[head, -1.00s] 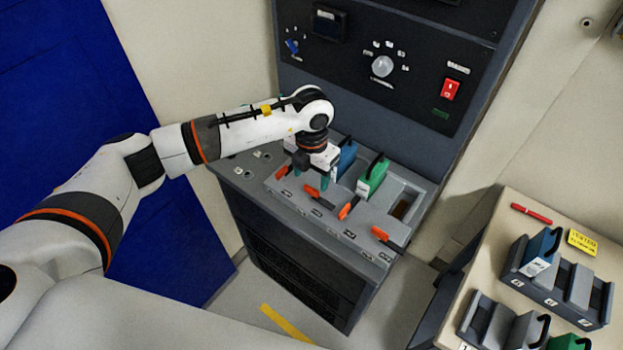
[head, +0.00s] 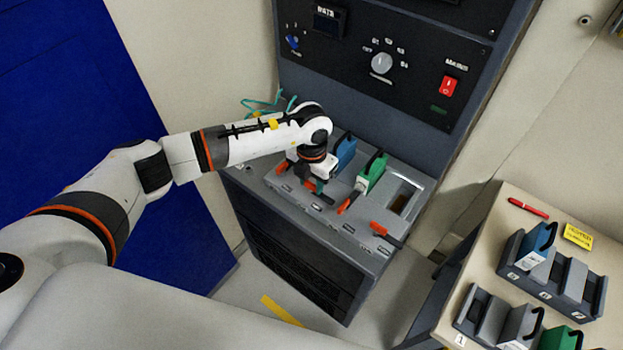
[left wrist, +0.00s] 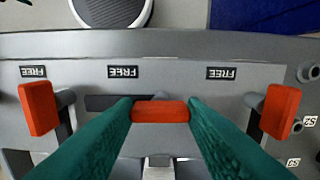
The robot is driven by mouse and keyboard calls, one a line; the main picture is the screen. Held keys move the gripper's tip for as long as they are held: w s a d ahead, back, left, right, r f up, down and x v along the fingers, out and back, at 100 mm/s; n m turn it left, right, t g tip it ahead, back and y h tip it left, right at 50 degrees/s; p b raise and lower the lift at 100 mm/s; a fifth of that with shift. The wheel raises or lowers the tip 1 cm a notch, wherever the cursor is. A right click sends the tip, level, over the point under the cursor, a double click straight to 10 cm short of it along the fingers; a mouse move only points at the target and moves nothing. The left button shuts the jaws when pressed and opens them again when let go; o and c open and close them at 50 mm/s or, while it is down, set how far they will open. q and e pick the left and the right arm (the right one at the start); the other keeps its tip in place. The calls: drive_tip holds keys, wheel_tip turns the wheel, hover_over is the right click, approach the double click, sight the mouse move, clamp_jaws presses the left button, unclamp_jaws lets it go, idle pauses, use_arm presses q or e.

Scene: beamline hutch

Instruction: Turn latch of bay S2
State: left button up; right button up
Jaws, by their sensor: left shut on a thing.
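A row of red latches lies along the front of the grey bay unit (head: 310,212). My left gripper (head: 318,187) is over the second latch from the left in the head view. In the left wrist view its teal fingers (left wrist: 160,115) are shut on that red latch handle (left wrist: 160,111), which lies crosswise between them. Neighbouring latches stand on both sides, one at the left (left wrist: 38,108) and one at the right (left wrist: 279,111). My right gripper is not in view.
A blue module (head: 345,152) and a green module (head: 371,174) stand in the bays close to my gripper. Behind rises a dark panel with a dial (head: 382,63) and a red switch (head: 449,87). A side table (head: 490,240) with module racks stands at right.

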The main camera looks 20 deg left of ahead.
use_arm(q)
drive_tip(key=shift+n, duration=0.3)
drive_tip(key=n+b, duration=0.1)
drive_tip(key=n, duration=0.2)
drive_tip(key=shift+b, duration=0.3)
drive_tip(key=n+b, duration=0.1)
drive_tip(key=n, duration=0.8)
drive_tip(key=shift+n+b, duration=0.3)
drive_tip(key=shift+b, duration=0.05)
drive_tip(key=shift+w+r+n, duration=0.1)
drive_tip(key=shift+n, duration=2)
drive_tip(key=o, duration=1)
